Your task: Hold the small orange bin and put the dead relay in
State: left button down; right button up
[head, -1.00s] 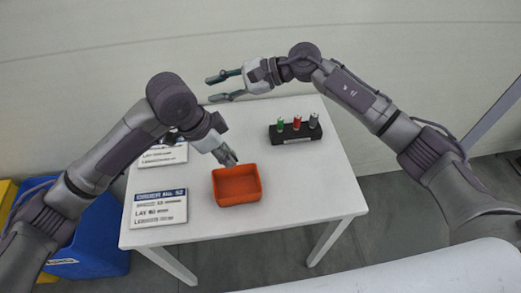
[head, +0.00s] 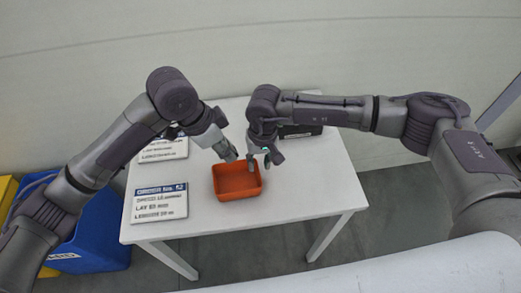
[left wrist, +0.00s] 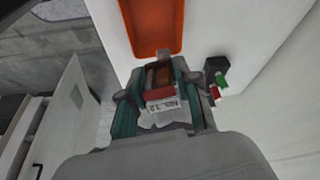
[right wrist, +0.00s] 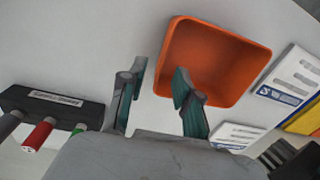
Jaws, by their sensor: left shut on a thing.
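The small orange bin (head: 238,192) stands on the white table, open side up; it also shows in the left wrist view (left wrist: 150,28) and the right wrist view (right wrist: 215,60). My left gripper (head: 229,153) is at the bin's far rim, pointing down. In the left wrist view it is shut on a small brown and red block with a white label, apparently the relay (left wrist: 160,94). My right gripper (head: 264,159) is open at the bin's far right corner. In the right wrist view one finger overlaps the bin and the other is outside; contact is unclear.
A black holder (right wrist: 50,103) with green, red and grey cylinders stands at the table's back right, partly behind my right arm. Order cards (head: 159,203) lie at the left. Blue (head: 95,240) and yellow bins stand on the floor at left. The table's front right is clear.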

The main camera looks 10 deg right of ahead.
aim_at(258, 172)
jog(key=shift+a+f, duration=0.2)
jog(key=shift+f, duration=2.35)
grip_shut()
